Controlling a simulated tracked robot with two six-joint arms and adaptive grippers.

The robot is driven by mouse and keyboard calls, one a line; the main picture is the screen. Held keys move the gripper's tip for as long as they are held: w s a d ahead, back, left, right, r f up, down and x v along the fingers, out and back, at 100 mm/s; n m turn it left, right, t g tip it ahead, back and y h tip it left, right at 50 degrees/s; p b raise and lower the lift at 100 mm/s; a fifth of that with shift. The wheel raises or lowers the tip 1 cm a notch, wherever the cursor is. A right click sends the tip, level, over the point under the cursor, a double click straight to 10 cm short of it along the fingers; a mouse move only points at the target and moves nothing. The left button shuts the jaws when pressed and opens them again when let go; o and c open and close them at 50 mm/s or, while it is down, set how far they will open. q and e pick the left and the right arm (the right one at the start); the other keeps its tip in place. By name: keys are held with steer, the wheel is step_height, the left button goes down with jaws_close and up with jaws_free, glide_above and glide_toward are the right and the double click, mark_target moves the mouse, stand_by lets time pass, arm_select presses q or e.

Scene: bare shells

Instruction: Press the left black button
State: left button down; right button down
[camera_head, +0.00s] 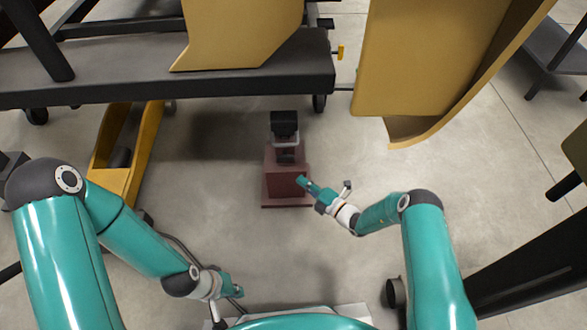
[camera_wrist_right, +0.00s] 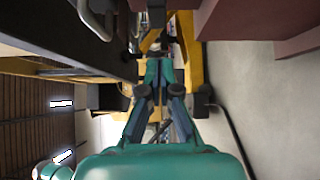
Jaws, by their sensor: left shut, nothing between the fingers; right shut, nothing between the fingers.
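A maroon pedestal (camera_head: 287,180) stands on the floor in the middle of the head view. On it sits a black box (camera_head: 284,122) with a grey handle-like bar (camera_head: 285,138) on its near side. I cannot make out a separate left black button. My right gripper (camera_head: 302,181) is shut and empty, pointing left at the pedestal's right side; I cannot tell whether it touches. In the right wrist view its fingers (camera_wrist_right: 158,62) are together, with the maroon pedestal (camera_wrist_right: 250,18) at upper right and the grey bar (camera_wrist_right: 92,20) at upper left. My left gripper (camera_head: 238,290) is shut, low and away from the pedestal.
A dark beam (camera_head: 180,82) with yellow panels (camera_head: 240,35) runs behind the pedestal. A large curved yellow panel (camera_head: 430,60) stands at the back right. A yellow pallet-jack-like frame (camera_head: 125,150) is at left. Floor around the pedestal is clear.

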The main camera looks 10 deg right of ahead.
steer(key=v, duration=0.3)
steer(key=shift+s+d+p, duration=0.15)
steer(key=shift+s+p, duration=0.15)
